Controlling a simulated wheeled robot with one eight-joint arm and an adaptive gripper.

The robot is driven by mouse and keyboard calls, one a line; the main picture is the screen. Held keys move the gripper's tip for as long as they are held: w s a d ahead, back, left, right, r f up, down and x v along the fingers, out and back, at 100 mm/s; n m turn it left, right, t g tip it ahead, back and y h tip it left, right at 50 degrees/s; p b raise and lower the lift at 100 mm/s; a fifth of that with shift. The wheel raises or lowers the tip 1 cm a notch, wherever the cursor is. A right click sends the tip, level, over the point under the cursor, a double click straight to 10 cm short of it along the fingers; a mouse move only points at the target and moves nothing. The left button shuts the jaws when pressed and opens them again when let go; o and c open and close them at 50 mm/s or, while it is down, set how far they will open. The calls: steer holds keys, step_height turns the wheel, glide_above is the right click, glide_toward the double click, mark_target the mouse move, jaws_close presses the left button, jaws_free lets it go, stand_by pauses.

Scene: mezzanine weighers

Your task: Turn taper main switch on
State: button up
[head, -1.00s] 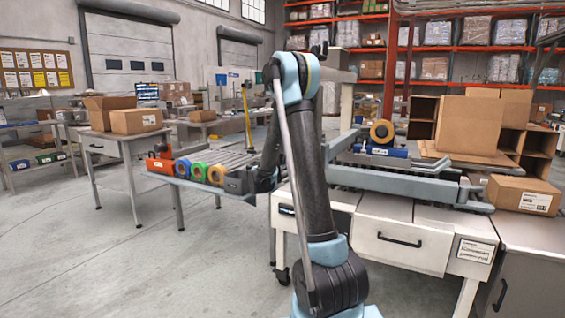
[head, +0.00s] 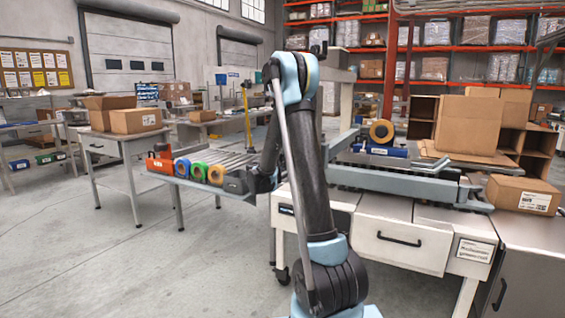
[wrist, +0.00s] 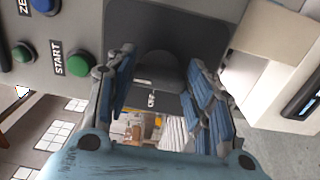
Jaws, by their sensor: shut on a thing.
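In the wrist view, my gripper (wrist: 161,72) has its blue-padded fingers on either side of a dark rounded switch knob (wrist: 158,68), and it is shut on it. The knob sits on a dark plate (wrist: 165,22) on a grey panel. In the head view, the taper (head: 420,181) stands on the white bench at right, with a tape roll (head: 381,132) on top. My arm hides the gripper and switch there.
A green START button (wrist: 79,63) and a blue button (wrist: 44,4) sit left of the dark plate in the wrist view. A roller conveyor (head: 222,160) joins the bench from the left. A cardboard box (head: 523,195) stands at right. Floor at left is clear.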

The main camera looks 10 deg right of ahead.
steer(key=shift+s+d+f, duration=0.1)
steer(key=shift+f, duration=0.05)
steer(key=o, duration=1.1)
steer(key=shift+c, duration=0.2)
steer(key=v, duration=1.1)
steer(key=shift+s+a, duration=0.25)
steer(key=shift+a, duration=0.1)
steer(key=shift+d, duration=0.1)
